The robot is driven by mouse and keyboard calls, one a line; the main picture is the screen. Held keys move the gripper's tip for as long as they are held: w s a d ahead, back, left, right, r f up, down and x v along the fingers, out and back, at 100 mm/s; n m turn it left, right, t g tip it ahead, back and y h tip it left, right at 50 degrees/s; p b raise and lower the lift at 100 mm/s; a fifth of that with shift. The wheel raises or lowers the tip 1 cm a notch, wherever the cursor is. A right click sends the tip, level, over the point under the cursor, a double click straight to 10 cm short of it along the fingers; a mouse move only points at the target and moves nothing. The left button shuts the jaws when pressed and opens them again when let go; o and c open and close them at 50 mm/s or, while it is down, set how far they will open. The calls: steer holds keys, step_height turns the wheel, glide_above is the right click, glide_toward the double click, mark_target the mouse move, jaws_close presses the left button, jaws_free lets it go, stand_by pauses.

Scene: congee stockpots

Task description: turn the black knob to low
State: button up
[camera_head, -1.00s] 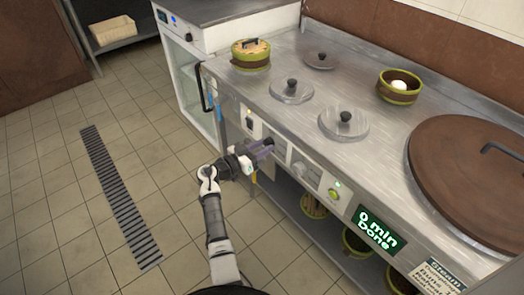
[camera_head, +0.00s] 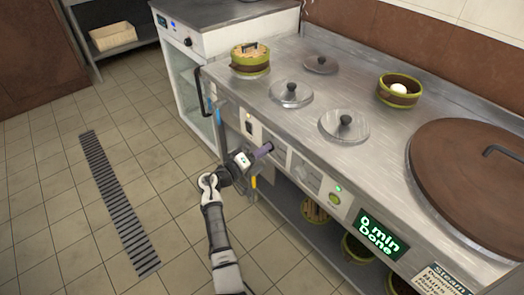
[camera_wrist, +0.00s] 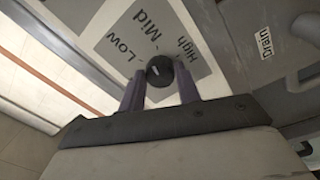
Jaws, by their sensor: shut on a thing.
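The black knob (camera_wrist: 160,70) sits on a grey plate (camera_wrist: 112,22) marked Low, Mid and High in the wrist view. A small pale mark shows on the knob's face; I cannot tell exactly which label it points to. My gripper (camera_head: 264,150) is at the front panel of the steel counter, and its purple fingers (camera_wrist: 160,76) stand on either side of the knob, shut on it. In the head view the fingers and wrist hide the knob.
Lidded pots (camera_head: 345,122) are set in the countertop.

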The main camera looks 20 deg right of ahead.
steer(key=shift+s+r+n+t+p, duration=0.1)
steer(key=shift+n+t+p, duration=0.4)
steer(key=shift+n+p, duration=2.85)
steer(key=n+b, duration=0.2)
steer(key=n, duration=0.1)
steer(key=o, duration=1)
steer(key=shift+a, duration=0.1)
steer(key=b+v, duration=0.1)
steer(key=v, duration=0.5)
steer(key=b+v, duration=0.1)
steer(key=v, duration=0.6)
steer(key=shift+s+a+r, duration=0.15)
steer(key=shift+a+r, duration=0.05)
steer(key=shift+a, duration=0.1)
